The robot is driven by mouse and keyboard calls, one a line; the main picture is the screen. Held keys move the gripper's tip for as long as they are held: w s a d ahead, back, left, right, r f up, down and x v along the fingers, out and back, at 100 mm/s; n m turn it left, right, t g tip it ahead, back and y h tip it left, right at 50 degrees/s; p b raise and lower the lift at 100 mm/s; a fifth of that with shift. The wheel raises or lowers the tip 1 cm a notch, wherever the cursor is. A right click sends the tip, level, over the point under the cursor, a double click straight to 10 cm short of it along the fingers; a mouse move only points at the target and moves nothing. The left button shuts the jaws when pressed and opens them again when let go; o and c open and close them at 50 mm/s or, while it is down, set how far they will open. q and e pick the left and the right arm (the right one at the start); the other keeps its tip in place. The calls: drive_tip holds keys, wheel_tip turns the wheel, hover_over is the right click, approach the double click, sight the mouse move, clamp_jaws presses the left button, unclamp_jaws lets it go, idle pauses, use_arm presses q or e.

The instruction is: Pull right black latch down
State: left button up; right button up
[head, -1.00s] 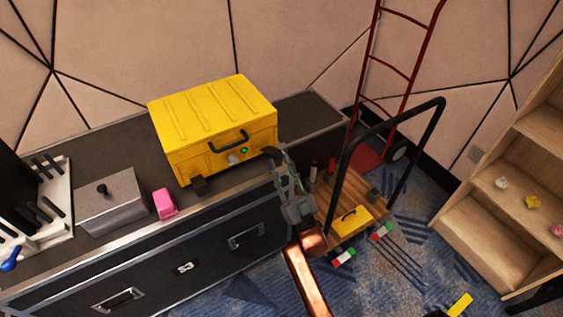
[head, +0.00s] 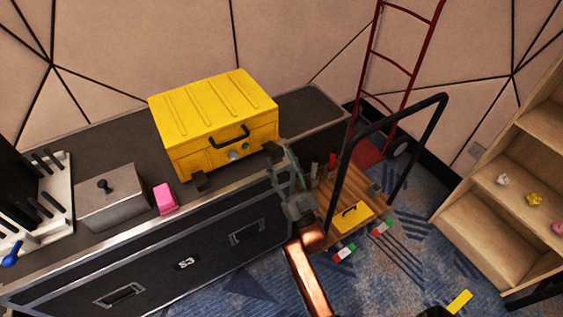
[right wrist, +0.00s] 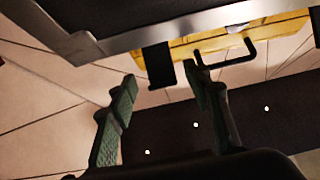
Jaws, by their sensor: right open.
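The yellow case (head: 212,110) sits on the black flight case (head: 110,250). Its black handle (head: 230,138) and a green button are on the front. The right black latch (head: 271,148) sticks out at the front's right end, partly hidden by my right gripper (head: 281,166). The left black latch (head: 200,182) also juts out at the front's lower left. In the right wrist view the right latch (right wrist: 158,65) shows beyond and between the open fingers of my right gripper (right wrist: 163,88), with no clear contact. The handle (right wrist: 226,53) is beside it. My left gripper is out of view.
A metal box (head: 112,200) and a pink object (head: 165,199) stand left of the yellow case. A wooden-decked cart (head: 345,185) with a black handle stands right of my right gripper. A red ladder-like frame (head: 395,70) and wooden shelves (head: 490,215) are farther right.

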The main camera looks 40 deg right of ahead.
drive_tip(key=v, duration=0.7)
drive_tip(key=shift+f, duration=0.2)
drive_tip(key=shift+s, duration=0.15)
